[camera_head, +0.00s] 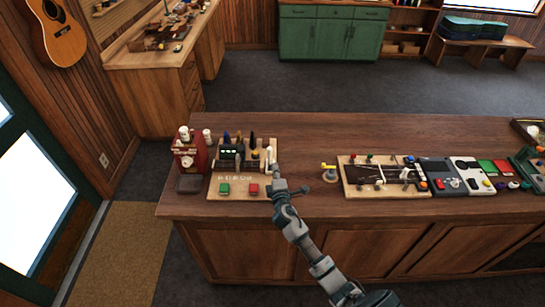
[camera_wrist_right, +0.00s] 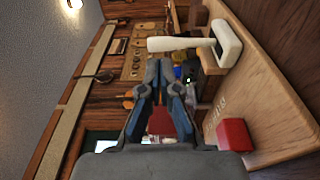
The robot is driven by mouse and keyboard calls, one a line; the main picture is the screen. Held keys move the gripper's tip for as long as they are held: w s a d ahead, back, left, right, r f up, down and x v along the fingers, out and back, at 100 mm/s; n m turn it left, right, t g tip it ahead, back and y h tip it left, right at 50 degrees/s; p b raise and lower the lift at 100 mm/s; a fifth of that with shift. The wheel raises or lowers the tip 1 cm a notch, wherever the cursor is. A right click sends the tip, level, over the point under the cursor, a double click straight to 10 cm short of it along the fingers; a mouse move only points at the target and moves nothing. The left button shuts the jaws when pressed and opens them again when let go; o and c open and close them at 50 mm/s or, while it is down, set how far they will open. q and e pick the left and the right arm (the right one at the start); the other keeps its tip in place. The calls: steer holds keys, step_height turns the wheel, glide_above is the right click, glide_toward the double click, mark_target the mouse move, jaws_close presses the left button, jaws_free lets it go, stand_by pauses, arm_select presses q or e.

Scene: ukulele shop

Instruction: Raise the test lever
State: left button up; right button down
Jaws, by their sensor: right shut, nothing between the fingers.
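The white test lever (camera_head: 269,157) stands at the right edge of a light wooden board at the left of the counter. It shows large in the right wrist view (camera_wrist_right: 228,43), a white base with a rounded bar sticking out to the left in that turned picture. My right gripper (camera_head: 276,171) is at the board's right edge, close to the lever. In the wrist view its fingers (camera_wrist_right: 159,66) are shut and empty, their tips just below the lever's bar. I cannot tell whether they touch it. My left gripper is out of view.
The wooden board (camera_head: 237,194) also carries a green button (camera_head: 224,189), a red button (camera_head: 252,189) and dark knobs. A red machine (camera_head: 190,155) stands left of it.

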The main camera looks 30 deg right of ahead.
mark_target(271, 150)
steer(key=x, duration=0.4)
steer(key=shift+w+a+r, duration=0.2)
steer(key=shift+w+a, duration=0.1)
steer(key=shift+w, duration=0.1)
steer(key=shift+w+d, duration=0.1)
steer(key=shift+w, duration=0.65)
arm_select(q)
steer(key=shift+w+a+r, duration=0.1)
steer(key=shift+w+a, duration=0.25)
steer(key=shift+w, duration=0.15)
arm_select(e)
steer(key=shift+d, duration=0.2)
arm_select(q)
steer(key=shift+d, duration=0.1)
arm_select(e)
steer(key=shift+d, duration=0.1)
steer(key=shift+d, duration=0.15)
steer(key=x, duration=0.1)
steer(key=b+x, duration=0.2)
steer(key=shift+w+d+r, duration=0.3)
steer(key=shift+s+a+r, duration=0.1)
steer(key=shift+r, duration=0.2)
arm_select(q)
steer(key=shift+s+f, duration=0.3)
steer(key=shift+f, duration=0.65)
arm_select(e)
steer(key=shift+f, duration=0.1)
